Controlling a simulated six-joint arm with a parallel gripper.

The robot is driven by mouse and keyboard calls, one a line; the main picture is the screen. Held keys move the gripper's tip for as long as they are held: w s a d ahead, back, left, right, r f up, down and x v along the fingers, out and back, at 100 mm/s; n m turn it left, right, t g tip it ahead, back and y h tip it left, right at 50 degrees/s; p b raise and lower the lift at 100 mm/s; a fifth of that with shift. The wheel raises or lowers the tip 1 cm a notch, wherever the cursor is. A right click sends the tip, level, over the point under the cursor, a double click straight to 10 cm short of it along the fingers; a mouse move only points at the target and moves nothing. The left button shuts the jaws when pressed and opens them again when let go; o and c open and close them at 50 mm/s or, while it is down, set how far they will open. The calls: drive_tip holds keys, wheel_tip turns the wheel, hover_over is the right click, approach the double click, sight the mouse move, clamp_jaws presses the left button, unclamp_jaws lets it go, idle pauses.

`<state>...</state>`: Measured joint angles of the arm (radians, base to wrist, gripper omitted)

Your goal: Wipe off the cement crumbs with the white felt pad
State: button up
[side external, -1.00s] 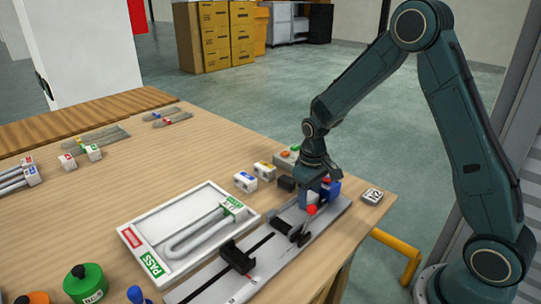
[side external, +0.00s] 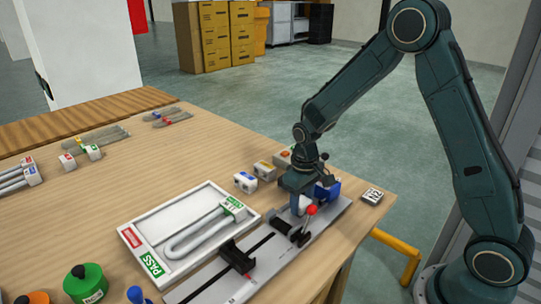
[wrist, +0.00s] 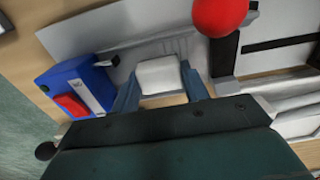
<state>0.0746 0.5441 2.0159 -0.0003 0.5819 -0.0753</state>
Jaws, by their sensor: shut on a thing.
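My gripper (side external: 300,206) is low over the right part of the grey metal fixture plate (side external: 338,214). In the wrist view its two blue-grey fingers are shut on the white felt pad (wrist: 160,75), a small white block between them. In the side view the pad (side external: 306,203) is partly hidden by the fingers. I cannot tell whether the pad touches the plate. No cement crumbs can be made out in either view.
A red ball knob (side external: 311,210) stands close to the gripper. A blue box (side external: 333,189) with a red button (wrist: 72,106) is on its other side. A black clamp (side external: 237,257) and a white tray (side external: 188,263) with a bent tube lie farther left.

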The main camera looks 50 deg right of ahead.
drive_tip(key=shift+a, duration=0.15)
idle(0.5)
drive_tip(key=shift+d+f, duration=0.2)
drive_tip(key=shift+d, duration=1.6)
drive_tip(key=shift+s, duration=0.1)
drive_tip(key=shift+a, duration=0.3)
wheel_tip(320, 180, up, 7)
idle(0.6)
drive_tip(key=shift+w+r, duration=0.15)
drive_tip(key=shift+w, duration=0.05)
idle(0.4)
